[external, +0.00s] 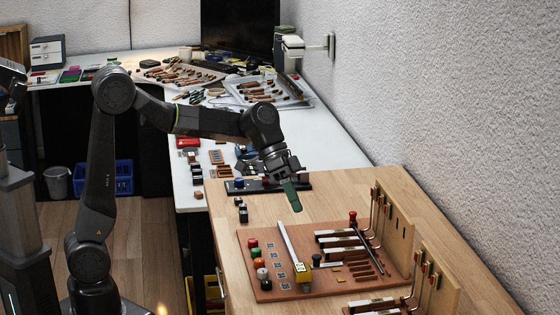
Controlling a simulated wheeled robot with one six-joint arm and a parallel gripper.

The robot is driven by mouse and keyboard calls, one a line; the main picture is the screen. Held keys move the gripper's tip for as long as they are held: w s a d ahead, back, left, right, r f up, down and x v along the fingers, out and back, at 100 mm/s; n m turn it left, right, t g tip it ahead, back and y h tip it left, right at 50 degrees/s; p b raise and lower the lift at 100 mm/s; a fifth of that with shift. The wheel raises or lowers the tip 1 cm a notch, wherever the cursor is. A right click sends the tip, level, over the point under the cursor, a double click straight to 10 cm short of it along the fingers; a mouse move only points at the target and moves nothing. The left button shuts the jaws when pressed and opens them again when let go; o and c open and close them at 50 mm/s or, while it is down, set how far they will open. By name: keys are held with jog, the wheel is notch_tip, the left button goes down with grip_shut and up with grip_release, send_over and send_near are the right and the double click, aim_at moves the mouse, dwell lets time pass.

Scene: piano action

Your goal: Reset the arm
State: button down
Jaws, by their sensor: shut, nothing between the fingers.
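My arm reaches from the left over the wooden workbench (340,200). My gripper (291,197) hangs above the bench, pointing down, with its green fingers together and nothing held. It is above and behind the reddish-brown board (262,293) that carries the piano action parts, and it appears apart from it. A metal bar with a yellow block (299,272) lies along the board. Part of the dark stand (240,187) behind my gripper is hidden by the arm.
Upright wooden racks (393,238) with hooked rods and red knobs stand at the right of the board. Coloured knobs (253,244) line its left side. A white table (330,150) with trays and small parts is behind. The textured wall bounds the right.

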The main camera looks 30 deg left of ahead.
jog(key=x, duration=1)
jog(key=shift+f, duration=0.1)
jog(key=shift+s+r+p, duration=0.2)
jog(key=shift+r+p, duration=0.15)
jog(key=shift+p, duration=0.15)
jog(key=shift+s+p, duration=0.25)
jog(key=shift+p, duration=0.25)
jog(key=w+a, duration=0.2)
jog(key=w+a+p, duration=0.1)
jog(key=w+a, duration=0.2)
jog(key=shift+w+a+f, duration=0.2)
jog(key=shift+a+f, duration=0.05)
